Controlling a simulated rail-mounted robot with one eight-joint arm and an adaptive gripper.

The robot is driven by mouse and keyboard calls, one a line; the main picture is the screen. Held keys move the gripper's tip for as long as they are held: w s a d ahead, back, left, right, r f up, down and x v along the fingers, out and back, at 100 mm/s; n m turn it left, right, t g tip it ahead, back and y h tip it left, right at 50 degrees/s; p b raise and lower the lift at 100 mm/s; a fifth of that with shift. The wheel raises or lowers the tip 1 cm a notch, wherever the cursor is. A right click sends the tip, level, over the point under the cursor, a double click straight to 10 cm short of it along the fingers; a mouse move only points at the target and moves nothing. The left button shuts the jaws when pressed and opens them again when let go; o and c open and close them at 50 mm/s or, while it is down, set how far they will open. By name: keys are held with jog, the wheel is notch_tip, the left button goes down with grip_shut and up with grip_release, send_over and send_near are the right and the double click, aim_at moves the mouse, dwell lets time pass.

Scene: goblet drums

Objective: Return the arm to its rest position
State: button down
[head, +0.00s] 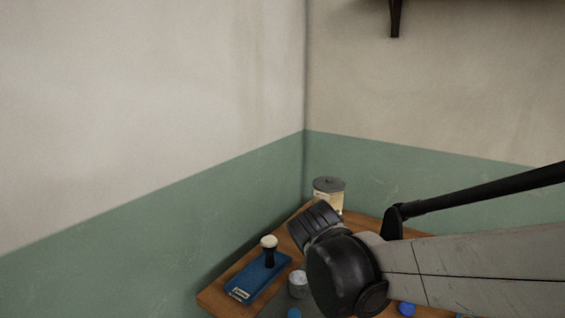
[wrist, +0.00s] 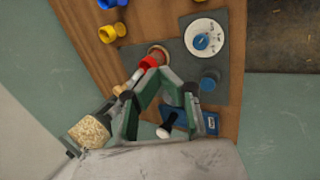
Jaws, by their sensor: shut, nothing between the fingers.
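My arm (head: 460,270) reaches in from the right in the head view, over the wooden table. Its dark wrist end is above the table; the fingers cannot be made out there. In the wrist view my gripper (wrist: 164,76) is shut, its fingers meeting with nothing visible held between them. The fingertips appear close to a red goblet-shaped piece (wrist: 151,62) in the picture; I cannot tell the height between them.
The wooden table (head: 212,298) stands in a wall corner. A blue tray (head: 243,287) and black-stemmed, pale-topped piece (head: 268,243) stand left; a lidded canister (head: 329,187) stands behind.

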jog(key=s+d+r+m+t+y, duration=0.1)
jog(key=s+d+r+m+y, duration=0.1)
jog(key=s+m, duration=0.3)
jog(key=s+d+r+m+t+y, duration=0.1)
jog(key=s+d+m, duration=0.3)
jog(key=s, duration=0.5)
jog(key=shift+s+d+r+m+t+y, duration=0.4)
jog(key=shift+r+y, duration=0.1)
jog(key=shift+r, duration=0.05)
